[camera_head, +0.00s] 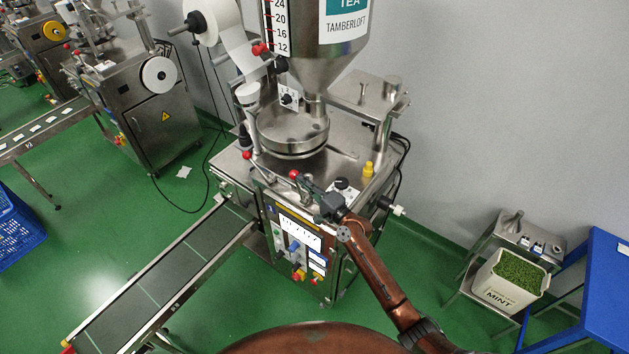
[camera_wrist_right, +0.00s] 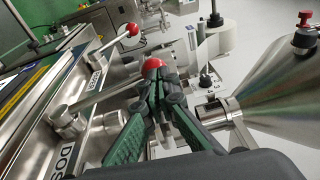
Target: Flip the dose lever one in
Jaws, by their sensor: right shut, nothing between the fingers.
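The packing machine (camera_head: 345,165) stands in the middle of the head view. Two levers with red ball knobs rise from its front top edge. The nearer knob (camera_head: 294,174) is right at the tips of my right gripper (camera_head: 306,184); it also shows in the right wrist view (camera_wrist_right: 152,63), on a metal rod from a round pivot (camera_wrist_right: 68,122). I cannot tell whether the fingers touch it. The other knob (camera_head: 247,155) is farther left, and in the wrist view (camera_wrist_right: 132,30) it stands apart. My right gripper is shut and empty. My left gripper is out of view.
The steel hopper (camera_head: 318,60) and round pan (camera_head: 292,130) stand behind the levers. A conveyor (camera_head: 160,275) runs down left. A mint bin (camera_head: 510,280) stands at right. Green floor is free between.

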